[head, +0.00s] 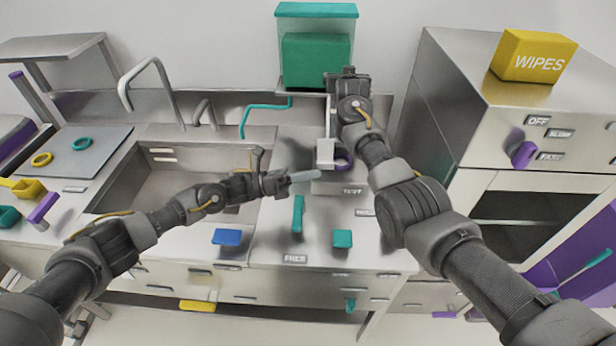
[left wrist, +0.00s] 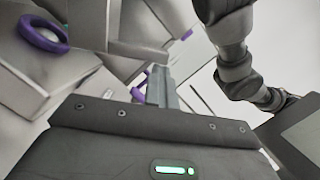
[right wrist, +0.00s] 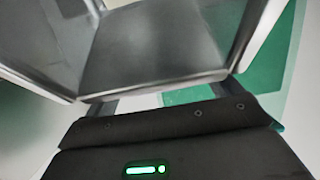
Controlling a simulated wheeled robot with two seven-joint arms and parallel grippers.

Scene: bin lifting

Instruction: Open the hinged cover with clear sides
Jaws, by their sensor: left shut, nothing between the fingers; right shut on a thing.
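The hinged cover (head: 316,11) has a teal top and clear sides and stands against the back wall. A green block shape (head: 316,60) shows through its clear front. My right gripper (head: 346,76) is at the cover's lower right corner. In the right wrist view its fingers are set wide, shut on a grey-edged part (right wrist: 150,55) that seems to belong to the cover; its exact shape is unclear. Green shows behind it. My left gripper (head: 304,176) is shut and empty, low over the counter right of the sink, well apart from the cover. It also shows in the left wrist view (left wrist: 160,86).
A steel sink (head: 165,185) lies at left. A steel cabinet (head: 450,110) with a yellow wipes box (head: 535,57) stands at right. Teal and blue pieces (head: 228,237) lie along the counter's front.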

